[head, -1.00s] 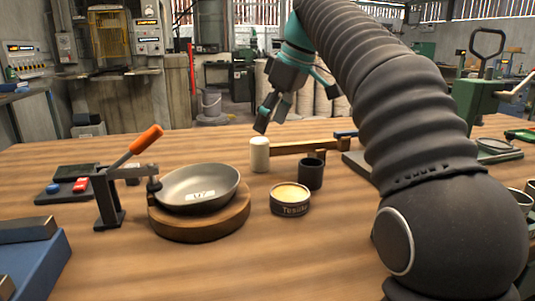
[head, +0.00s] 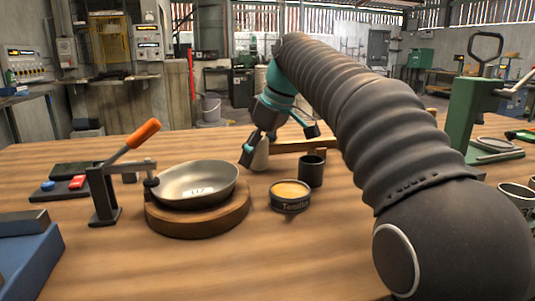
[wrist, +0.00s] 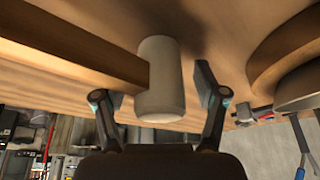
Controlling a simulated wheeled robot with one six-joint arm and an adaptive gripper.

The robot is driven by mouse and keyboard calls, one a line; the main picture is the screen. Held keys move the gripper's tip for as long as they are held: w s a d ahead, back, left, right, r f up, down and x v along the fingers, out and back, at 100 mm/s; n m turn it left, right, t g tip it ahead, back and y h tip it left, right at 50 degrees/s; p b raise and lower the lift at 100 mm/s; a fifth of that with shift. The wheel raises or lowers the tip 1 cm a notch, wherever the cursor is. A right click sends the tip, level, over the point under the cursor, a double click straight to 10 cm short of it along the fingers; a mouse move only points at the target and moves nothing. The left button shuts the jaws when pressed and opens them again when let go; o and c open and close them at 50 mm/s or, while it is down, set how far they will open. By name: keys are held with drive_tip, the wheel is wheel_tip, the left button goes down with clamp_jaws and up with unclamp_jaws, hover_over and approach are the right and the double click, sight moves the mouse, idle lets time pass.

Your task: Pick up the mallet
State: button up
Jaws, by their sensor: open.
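The mallet has a pale cylindrical head (head: 261,155) and a straight wooden handle (head: 305,145) running to the right on the table. My gripper (head: 280,142) is open over the head end of the mallet, one finger in front of the head and the other farther right. In the wrist view the pale head (wrist: 160,75) shows between the two open fingers of my gripper (wrist: 152,90), with the handle (wrist: 70,45) leading off to the upper left. I see no clear contact. My arm hides part of the handle in the head view.
A metal bowl (head: 195,182) sits on a round wooden base (head: 200,220), with an orange-handled clamp (head: 105,185) beside it. A labelled tin (head: 290,197) and a dark cup (head: 311,171) stand near the mallet. A green press (head: 474,110) stands at right.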

clamp_jaws()
drive_tip(key=shift+r, duration=0.55)
drive_tip(key=v, duration=0.1)
drive_tip(key=p+v, duration=0.1)
drive_tip(key=v, duration=0.2)
drive_tip(key=shift+w+a+r+p, duration=0.1)
drive_tip(key=shift+w+a+p, duration=0.1)
drive_tip(key=shift+w+p, duration=0.2)
drive_tip(key=d+r, duration=0.6)
drive_tip(key=d, duration=0.4)
drive_tip(key=shift+s+d, duration=0.4)
drive_tip(key=shift+s, duration=0.1)
